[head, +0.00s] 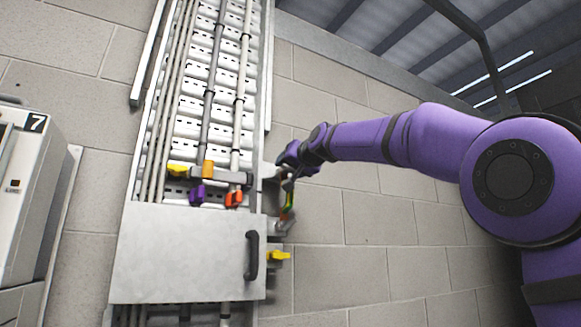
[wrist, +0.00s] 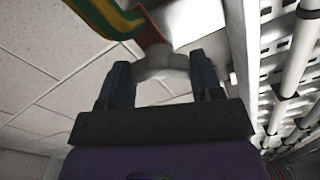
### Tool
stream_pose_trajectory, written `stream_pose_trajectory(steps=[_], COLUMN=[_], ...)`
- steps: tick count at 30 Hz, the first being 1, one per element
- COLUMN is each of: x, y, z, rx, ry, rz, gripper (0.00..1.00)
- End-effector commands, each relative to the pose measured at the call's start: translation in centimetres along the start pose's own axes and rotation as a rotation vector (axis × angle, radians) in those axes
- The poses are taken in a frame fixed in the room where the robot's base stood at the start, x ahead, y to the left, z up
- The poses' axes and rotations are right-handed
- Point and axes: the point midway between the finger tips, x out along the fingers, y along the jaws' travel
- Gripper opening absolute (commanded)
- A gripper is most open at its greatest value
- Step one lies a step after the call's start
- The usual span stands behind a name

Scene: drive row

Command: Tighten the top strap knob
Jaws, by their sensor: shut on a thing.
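My gripper (head: 284,168) is at the right edge of the wall-mounted cable tray, beside the top of a short green, yellow and orange strap (head: 289,203). In the wrist view its two dark fingers (wrist: 163,75) are shut on a pale grey round knob (wrist: 165,62), one finger on each side. The strap (wrist: 108,18) also shows in the wrist view, its orange end meeting the knob. In the head view the knob is mostly hidden by my gripper. I cannot tell how tight it is.
A grey cover panel (head: 185,250) with a black handle (head: 251,256) lies below, with a yellow part (head: 280,255) at its right. Coloured clamps, including a red one (head: 234,197), sit on the cables. The block wall (head: 380,225) at right is bare.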

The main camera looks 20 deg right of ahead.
Motion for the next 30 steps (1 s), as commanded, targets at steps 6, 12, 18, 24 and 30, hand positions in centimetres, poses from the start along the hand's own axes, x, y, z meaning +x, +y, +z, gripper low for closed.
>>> stream_pose_trajectory(steps=[6,12,18,24,30], x=[0.03,0.03,0.03,0.04,0.04], y=[0.05,0.09,0.12,0.13,0.14], z=[0.09,0.1,0.11,0.12,0.12], rx=[0.174,0.291,0.359,0.386,0.388], ry=[-0.002,-0.002,-0.002,-0.003,-0.003], rz=[0.0,0.001,0.001,0.001,0.002], gripper=[0.36,0.36,0.36,0.36,0.36])
